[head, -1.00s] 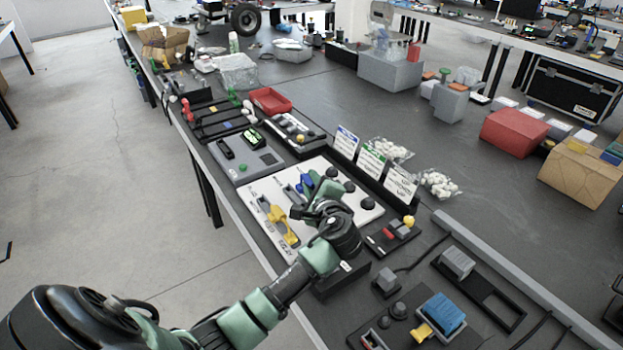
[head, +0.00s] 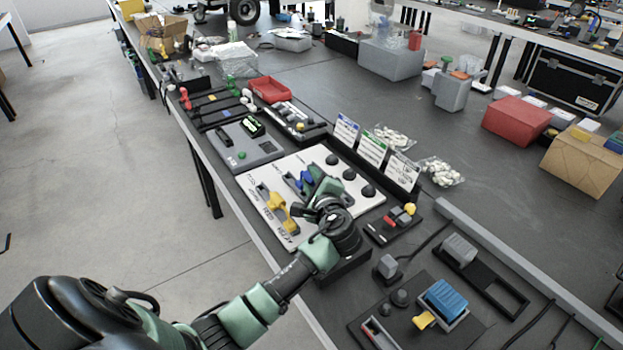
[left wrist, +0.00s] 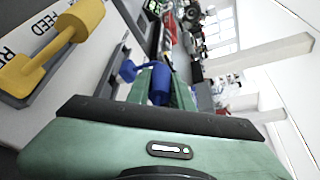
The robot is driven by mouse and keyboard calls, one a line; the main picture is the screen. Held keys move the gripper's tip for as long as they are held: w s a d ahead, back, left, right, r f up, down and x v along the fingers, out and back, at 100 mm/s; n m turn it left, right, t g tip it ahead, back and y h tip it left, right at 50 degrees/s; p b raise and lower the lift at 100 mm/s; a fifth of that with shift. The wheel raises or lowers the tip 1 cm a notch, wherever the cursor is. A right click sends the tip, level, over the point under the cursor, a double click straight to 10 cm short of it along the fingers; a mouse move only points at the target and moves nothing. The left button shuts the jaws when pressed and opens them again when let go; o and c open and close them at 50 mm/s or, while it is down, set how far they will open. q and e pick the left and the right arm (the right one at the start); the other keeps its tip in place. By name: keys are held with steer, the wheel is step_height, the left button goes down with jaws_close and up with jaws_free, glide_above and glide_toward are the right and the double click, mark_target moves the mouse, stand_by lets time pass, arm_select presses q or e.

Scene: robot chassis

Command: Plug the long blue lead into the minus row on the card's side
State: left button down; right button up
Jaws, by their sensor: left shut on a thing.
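A white panel (head: 345,208) lies on the bench with a yellow lever-like piece (head: 279,210), a blue piece (head: 306,179) and several black knobs. My left gripper (head: 320,184) is over the middle of the panel, with the blue piece at its fingertips. In the left wrist view the blue piece (left wrist: 160,84) has a thick round part between my green fingers (left wrist: 163,92), which are shut on it. Its thinner end reaches left, over the panel. I cannot make out a long lead or a minus row. My right gripper is out of view.
Upright cards (head: 373,149) stand behind the panel. A grey box with a display (head: 242,146) is to its left, and a small block with coloured buttons (head: 394,223) to its right. A blue-topped switch (head: 445,301) is nearer the front. Bench beyond the cards is mostly free.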

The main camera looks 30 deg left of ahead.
arm_select(q)
steer(key=shift+p, duration=0.4)
stand_by(0.5)
steer(key=shift+p, duration=0.45)
stand_by(0.6)
steer(key=shift+f+b, duration=0.8)
steer(key=shift+f, duration=0.4)
steer(key=shift+f, duration=0.3)
steer(key=c, duration=1.2)
jaws_free()
steer(key=shift+o, duration=0.2)
steer(key=shift+r, duration=0.1)
steer(key=shift+b+v, duration=0.4)
steer(key=shift+v, duration=3.55)
